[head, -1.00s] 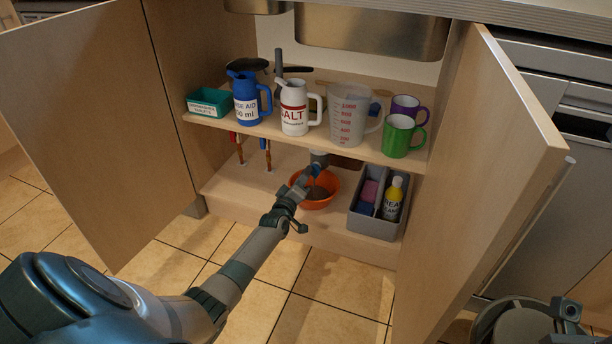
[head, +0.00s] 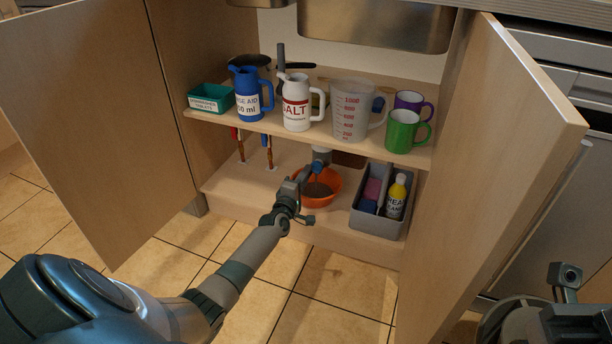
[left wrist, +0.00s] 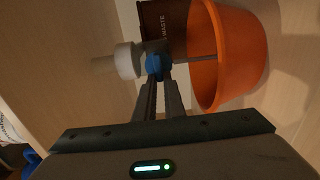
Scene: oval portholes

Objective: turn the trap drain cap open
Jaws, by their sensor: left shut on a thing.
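The trap drain cap (left wrist: 156,66) is a small blue knob on the end of the pale grey trap (left wrist: 128,61) in the left wrist view. The trap (head: 321,154) also shows in the head view, under the shelf above the orange bowl. My left gripper (left wrist: 160,82) is shut on the cap, with one finger on each side. In the head view my left gripper (head: 308,174) reaches into the cabinet at the bowl's left rim. The fingers hide part of the cap. My right gripper's fingers are not in view.
The orange bowl (head: 331,187) stands below the trap, close to my fingers. The shelf (head: 300,138) above holds jugs and mugs. Open doors (head: 95,120) flank both sides.

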